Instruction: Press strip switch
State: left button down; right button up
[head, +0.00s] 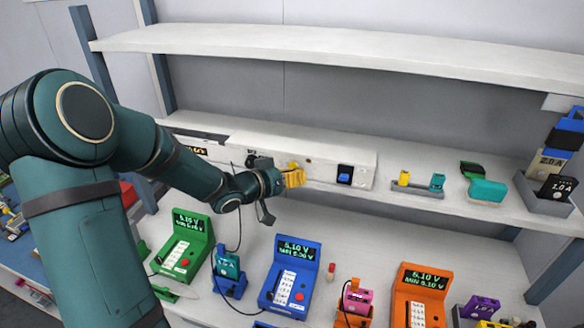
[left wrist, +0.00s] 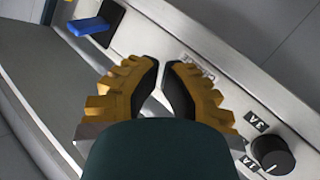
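The white strip (head: 325,172) runs along the edge of the middle shelf and also shows in the left wrist view (left wrist: 215,62). Its blue rocker switch (head: 344,174) sits in a black frame near the strip's right end. In the left wrist view the blue switch (left wrist: 88,26) is at the upper left, ahead and left of my fingers. My left gripper (head: 297,175) is in front of the strip, left of the switch and apart from it. Its yellow fingers (left wrist: 161,64) have their tips nearly together, holding nothing. My right gripper is not in view.
A black knob (left wrist: 270,153) marked with current labels is on the strip. A small rack (head: 417,190) and a teal block (head: 487,190) stand to the right on the shelf. Green (head: 187,243), blue (head: 290,275) and orange (head: 420,292) meters stand below. An upper shelf (head: 340,50) hangs above.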

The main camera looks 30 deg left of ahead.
pick_arm(q)
jog(key=shift+s, duration=0.1)
jog(key=s, duration=0.2)
jog(key=s+d, duration=0.1)
jog(key=s, duration=0.2)
jog(key=shift+s+d, duration=0.15)
jog(key=shift+s, duration=0.2)
dwell(0.6)
